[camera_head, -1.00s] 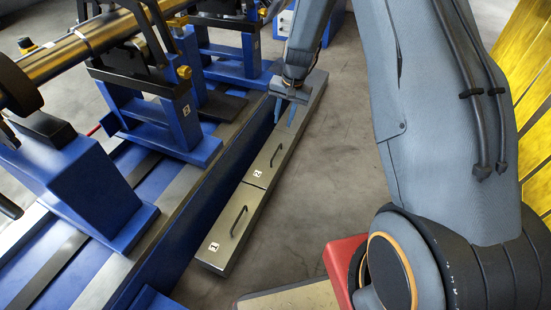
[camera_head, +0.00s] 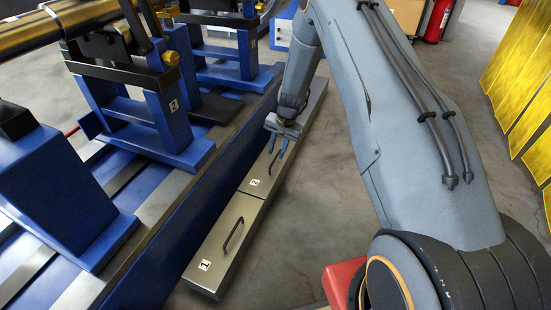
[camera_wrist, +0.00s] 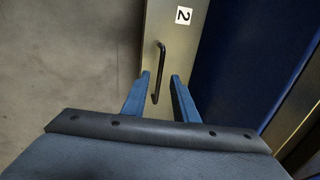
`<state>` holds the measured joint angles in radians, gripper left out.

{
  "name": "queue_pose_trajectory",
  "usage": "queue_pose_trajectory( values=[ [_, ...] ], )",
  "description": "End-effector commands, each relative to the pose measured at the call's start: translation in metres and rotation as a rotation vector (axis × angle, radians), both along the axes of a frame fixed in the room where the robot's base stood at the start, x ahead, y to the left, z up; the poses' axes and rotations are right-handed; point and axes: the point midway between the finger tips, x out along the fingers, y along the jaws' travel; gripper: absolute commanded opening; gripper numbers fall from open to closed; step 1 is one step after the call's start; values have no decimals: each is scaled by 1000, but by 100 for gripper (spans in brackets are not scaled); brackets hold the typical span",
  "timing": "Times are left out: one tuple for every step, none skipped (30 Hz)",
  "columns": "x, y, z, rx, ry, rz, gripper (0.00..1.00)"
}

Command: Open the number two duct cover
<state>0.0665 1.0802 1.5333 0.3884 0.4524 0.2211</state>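The number two duct cover (camera_head: 258,174) is a flat metallic lid with a white "2" label, lying closed on the long, low duct beside the blue machine bed. It also shows in the wrist view (camera_wrist: 165,20), with its black bar handle (camera_wrist: 160,60) running nearly lengthwise. My gripper (camera_head: 278,153) is over this cover at the handle. In the wrist view the two blue fingers of my gripper (camera_wrist: 161,78) are apart, one on each side of the handle's near part. Nothing is held between them. I cannot tell whether the tips reach down around the bar.
The number one duct cover (camera_head: 228,235), with its own black handle, lies closed at the near end of the duct. The blue machine bed (camera_head: 190,220) with blue stands rises along the duct's left. Grey floor (camera_head: 310,215) is clear to its right.

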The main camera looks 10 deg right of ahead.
Motion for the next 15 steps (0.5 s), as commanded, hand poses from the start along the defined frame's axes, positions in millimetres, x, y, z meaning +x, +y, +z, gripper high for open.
queue_pose_trajectory(
  values=[
    [1, 2, -12, 0, 1, 0, 26],
    [2, 2, -16, 0, 1, 1, 26],
    [3, 3, -22, 0, 1, 1, 26],
    [3, 4, -26, 0, 0, 1, 26],
    [4, 4, -29, 0, 0, 1, 26],
    [4, 5, -32, -1, -1, 2, 26],
    [5, 6, -34, -1, -1, 2, 26],
    [5, 6, -35, -1, -1, 2, 26],
    [5, 6, -36, -1, -2, 2, 26],
    [5, 6, -36, -1, -2, 2, 26],
    [5, 6, -36, -1, -2, 2, 26],
    [5, 6, -36, -1, -2, 2, 26],
    [5, 6, -36, -1, -2, 2, 26],
    [5, 6, -35, -1, -1, 2, 26],
    [5, 6, -35, -1, -1, 2, 26]
  ],
)
